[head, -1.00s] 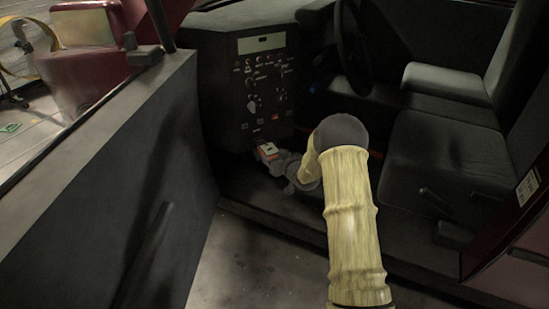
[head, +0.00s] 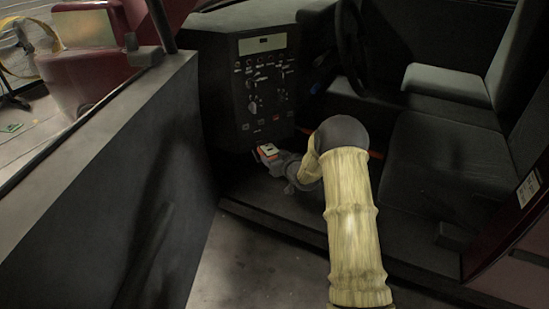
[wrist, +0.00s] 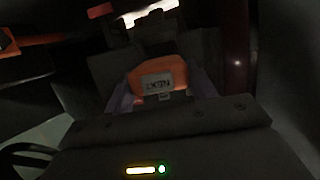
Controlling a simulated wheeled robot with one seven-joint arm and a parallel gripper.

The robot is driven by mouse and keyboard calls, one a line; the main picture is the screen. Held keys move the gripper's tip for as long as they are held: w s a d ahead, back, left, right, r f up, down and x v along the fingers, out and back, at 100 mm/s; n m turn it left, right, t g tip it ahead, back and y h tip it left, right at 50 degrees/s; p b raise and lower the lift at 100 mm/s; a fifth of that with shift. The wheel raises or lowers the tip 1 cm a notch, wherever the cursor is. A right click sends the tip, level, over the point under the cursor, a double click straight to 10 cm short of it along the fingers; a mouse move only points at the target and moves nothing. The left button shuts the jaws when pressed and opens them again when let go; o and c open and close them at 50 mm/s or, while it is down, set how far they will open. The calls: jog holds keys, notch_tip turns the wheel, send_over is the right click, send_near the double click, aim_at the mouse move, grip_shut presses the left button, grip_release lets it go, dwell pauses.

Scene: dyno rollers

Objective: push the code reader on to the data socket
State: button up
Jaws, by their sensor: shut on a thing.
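The code reader (head: 267,151) is a small orange block with a pale label, low in the footwell under the dashboard's centre panel. It also shows in the wrist view (wrist: 158,80), upside down. My gripper (head: 276,162) is shut on it; in the wrist view the fingers (wrist: 160,100) stand on either side of it. The data socket cannot be made out in either view; the area under the dash is dark. I cannot tell whether the reader touches anything ahead of it.
The dashboard panel (head: 262,85) with knobs rises just above the reader. The open door (head: 95,190) stands at the left. The seats (head: 445,165) are at the right, and the steering wheel (head: 352,45) is above. The sill (head: 270,222) runs below my arm.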

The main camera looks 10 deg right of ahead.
jog(key=shift+w+a, duration=0.2)
jog(key=shift+w, duration=0.4)
dwell(0.6)
jog(key=o, duration=1.1)
jog(key=shift+s, duration=0.15)
jog(key=p+v, duration=0.3)
jog(key=v, duration=1.4)
jog(key=shift+r, duration=0.15)
